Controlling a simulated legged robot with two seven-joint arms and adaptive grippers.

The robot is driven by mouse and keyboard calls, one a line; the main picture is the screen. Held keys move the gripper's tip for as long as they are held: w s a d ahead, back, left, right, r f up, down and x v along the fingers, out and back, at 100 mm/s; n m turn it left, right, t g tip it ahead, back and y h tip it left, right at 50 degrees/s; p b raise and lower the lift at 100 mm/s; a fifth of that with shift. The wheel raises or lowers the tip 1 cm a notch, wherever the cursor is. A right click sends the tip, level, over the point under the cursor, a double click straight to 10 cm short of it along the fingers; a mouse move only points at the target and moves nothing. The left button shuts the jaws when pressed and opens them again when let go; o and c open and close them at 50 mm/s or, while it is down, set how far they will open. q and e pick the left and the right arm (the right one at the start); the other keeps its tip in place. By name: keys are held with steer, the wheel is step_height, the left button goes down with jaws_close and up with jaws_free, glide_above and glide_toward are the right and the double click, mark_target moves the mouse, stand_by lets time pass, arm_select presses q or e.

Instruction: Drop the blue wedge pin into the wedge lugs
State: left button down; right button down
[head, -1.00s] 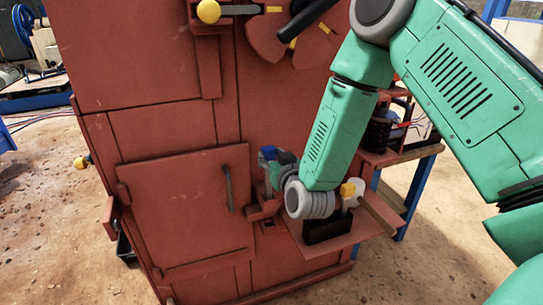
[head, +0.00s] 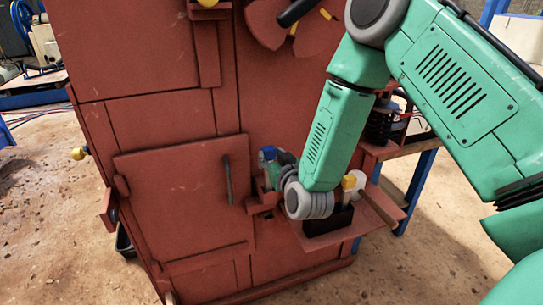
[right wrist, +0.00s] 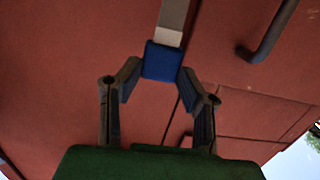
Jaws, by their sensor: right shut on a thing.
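The blue wedge pin shows in the head view as a small blue end (head: 268,153) in front of the red crusher. In the right wrist view its blue head (right wrist: 162,61) sits between my fingertips, and a grey shank (right wrist: 173,20) extends from it. My right gripper (right wrist: 160,80) is shut on the blue head; it also shows in the head view (head: 276,160), partly hidden by my wrist. The red wedge lugs (head: 262,203) appear to be the bracket just below the gripper. The pin looks above them and apart; its lower end is hidden in the head view. My left gripper is out of view.
A red door with a dark handle (head: 228,180) lies left of the gripper. A red shelf (head: 372,212) juts out at right, carrying a black block (head: 328,222) and a white-and-yellow item (head: 350,183) close to my wrist. A blue-legged table (head: 418,190) stands behind.

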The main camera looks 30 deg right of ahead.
step_height(320, 180, down, 8)
steer(key=b, duration=0.5)
steer(key=shift+f+b, duration=0.25)
steer(key=shift+b, duration=0.15)
stand_by(1.6)
steer(key=shift+f, duration=0.2)
steer(key=c, duration=1)
jaws_free()
steer(key=v, duration=1.2)
steer(key=shift+f, duration=0.15)
